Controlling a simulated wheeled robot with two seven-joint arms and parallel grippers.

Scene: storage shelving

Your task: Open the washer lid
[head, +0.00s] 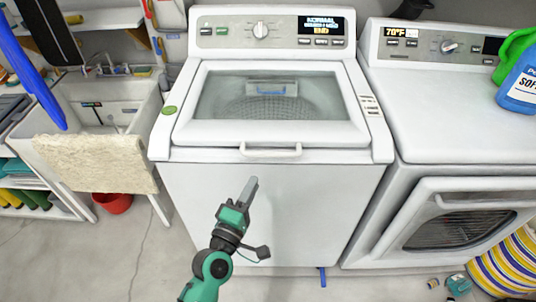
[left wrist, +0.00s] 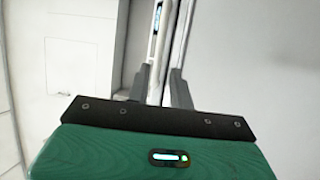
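The white top-loading washer (head: 275,215) stands in the middle of the head view. Its lid (head: 270,134), with a clear window onto the drum, lies shut. The lid handle (head: 271,151) is a white bar at the lid's front edge. My left gripper (head: 250,188) is in front of the washer's front panel, below and slightly left of the handle, and appears apart from it. In the left wrist view its two grey fingers (left wrist: 160,80) stand a narrow gap apart, with no held object visible. My right gripper is in neither view.
A dryer (head: 460,120) stands at the right with its front door (head: 450,215) ajar. A blue detergent bottle (head: 520,85) sits on it. A sink (head: 100,105) with a beige towel (head: 92,162) is at the left. A red bucket (head: 112,203) and striped basket (head: 508,262) are on the floor.

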